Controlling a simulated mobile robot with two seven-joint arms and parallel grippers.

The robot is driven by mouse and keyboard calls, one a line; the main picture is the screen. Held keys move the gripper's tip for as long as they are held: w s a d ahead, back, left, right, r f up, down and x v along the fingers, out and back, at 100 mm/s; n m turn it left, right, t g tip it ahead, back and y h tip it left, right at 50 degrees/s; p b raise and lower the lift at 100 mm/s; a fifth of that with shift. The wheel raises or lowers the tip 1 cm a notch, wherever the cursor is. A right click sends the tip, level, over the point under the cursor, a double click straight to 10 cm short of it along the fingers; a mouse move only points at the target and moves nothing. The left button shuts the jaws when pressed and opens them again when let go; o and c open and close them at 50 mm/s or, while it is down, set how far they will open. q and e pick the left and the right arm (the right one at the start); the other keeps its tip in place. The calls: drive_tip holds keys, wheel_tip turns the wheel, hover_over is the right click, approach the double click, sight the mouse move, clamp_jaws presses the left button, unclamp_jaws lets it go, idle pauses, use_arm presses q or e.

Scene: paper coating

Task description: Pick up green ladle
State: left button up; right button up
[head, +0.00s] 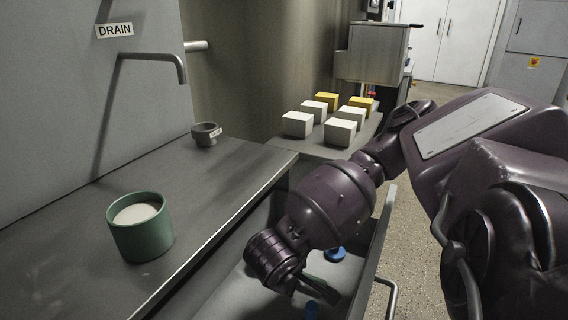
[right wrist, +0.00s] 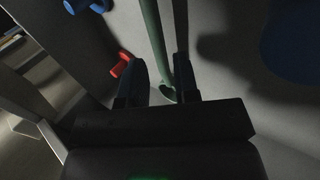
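The green ladle shows in the right wrist view as a long thin green handle (right wrist: 155,32) lying in a drawer; its bowl is out of view. My right gripper (right wrist: 163,75) is low over it, with its two dark fingers apart on either side of the handle. Gaps show between the fingers and the handle, so it is not clamped. In the head view my right gripper (head: 300,286) reaches down into the open drawer (head: 230,282), and my own arm hides much of it. My left gripper is not in view.
The drawer also holds a red item (right wrist: 121,64), a blue item (right wrist: 84,5) and a larger blue item (right wrist: 296,42). A green pot (head: 142,240) and a small dark bowl (head: 205,138) stand on the counter. White and yellow blocks (head: 340,131) stand beyond.

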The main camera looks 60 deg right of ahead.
drive_tip(key=x, duration=0.2)
drive_tip(key=b+x, duration=0.1)
drive_tip(key=x, duration=0.1)
drive_tip(key=shift+s, duration=0.25)
drive_tip(key=shift+d+f, duration=0.25)
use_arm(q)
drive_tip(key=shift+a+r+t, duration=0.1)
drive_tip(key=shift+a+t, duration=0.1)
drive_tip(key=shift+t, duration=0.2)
use_arm(e)
drive_tip(key=shift+w, duration=0.1)
drive_tip(key=shift+c, duration=0.4)
clamp_jaws()
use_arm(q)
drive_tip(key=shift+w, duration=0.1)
use_arm(e)
drive_tip(key=shift+r, duration=0.1)
